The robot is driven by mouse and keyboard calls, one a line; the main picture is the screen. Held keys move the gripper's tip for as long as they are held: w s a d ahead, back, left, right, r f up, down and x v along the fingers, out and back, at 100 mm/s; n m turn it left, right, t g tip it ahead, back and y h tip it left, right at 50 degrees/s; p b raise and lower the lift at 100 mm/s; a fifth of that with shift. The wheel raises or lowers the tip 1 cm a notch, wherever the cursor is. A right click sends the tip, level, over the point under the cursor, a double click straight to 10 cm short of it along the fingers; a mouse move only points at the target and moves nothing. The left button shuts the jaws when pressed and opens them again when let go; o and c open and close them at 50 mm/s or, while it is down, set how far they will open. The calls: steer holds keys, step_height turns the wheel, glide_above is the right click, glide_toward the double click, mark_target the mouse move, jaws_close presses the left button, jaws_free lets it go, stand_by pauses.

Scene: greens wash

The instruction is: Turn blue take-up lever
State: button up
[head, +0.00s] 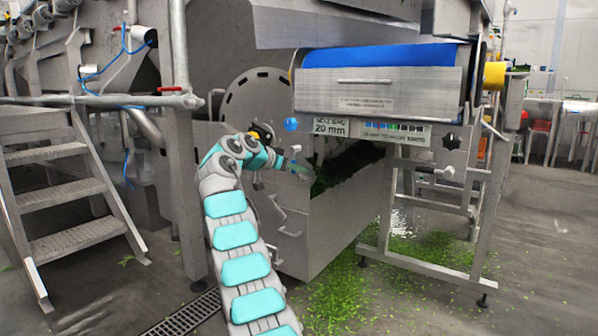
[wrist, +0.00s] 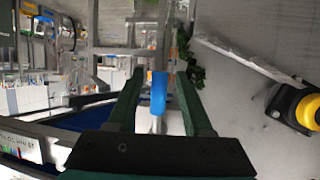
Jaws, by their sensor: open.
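The blue lever end (wrist: 158,92) shows in the wrist view between my two fingers, with a short pale stem below it. My gripper (wrist: 158,72) is open, with a gap on both sides of the blue piece; I cannot tell how deep it sits between the fingers. In the head view my gripper (head: 302,172) is beside the machine's front, just left of the opening with greens. A round blue knob (head: 291,124) shows above it there; I cannot tell if it is the same part. No contact is visible.
A steel chute with greens (head: 345,170) lies right of my gripper. A blue belt (head: 380,55) runs above, with a "20 mm" sign (head: 331,127) below it. A black star knob (head: 451,141) is further right. A yellow-and-black part (wrist: 308,108) is at the wrist view's right. Steps (head: 60,190) stand left.

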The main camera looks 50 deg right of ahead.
steer(key=v, duration=0.6)
steer(key=shift+b, duration=0.3)
steer(key=shift+a, duration=0.15)
steer(key=w+a+n+t+y, duration=0.1)
steer(key=w+a+n+y, duration=0.1)
steer(key=a+n, duration=0.6)
steer(key=s+a+f+n+y, duration=0.2)
steer(key=s+a+f, duration=0.2)
steer(key=a, duration=0.4)
steer(key=s+a+f+n+y, duration=0.1)
steer(key=s+a+f, duration=0.2)
steer(key=a, duration=0.6)
steer(key=s+a+f+n+y, duration=0.3)
steer(key=s+a+f, duration=0.4)
steer(key=s+a, duration=0.35)
steer(key=s+a+f+n+g+y, duration=0.1)
steer(key=s+a+f+n+y, duration=0.2)
steer(key=s+a+f, duration=0.6)
steer(key=s+a+f+n+y, duration=0.2)
steer(key=s+a+f, duration=0.3)
steer(key=s+a, duration=0.8)
step_height(320, 180, up, 14)
steer(key=s+d+p, duration=0.1)
steer(key=d+p, duration=0.1)
steer(key=p, duration=1.2)
steer(key=shift+s+d, duration=0.25)
steer(key=shift+s, duration=0.05)
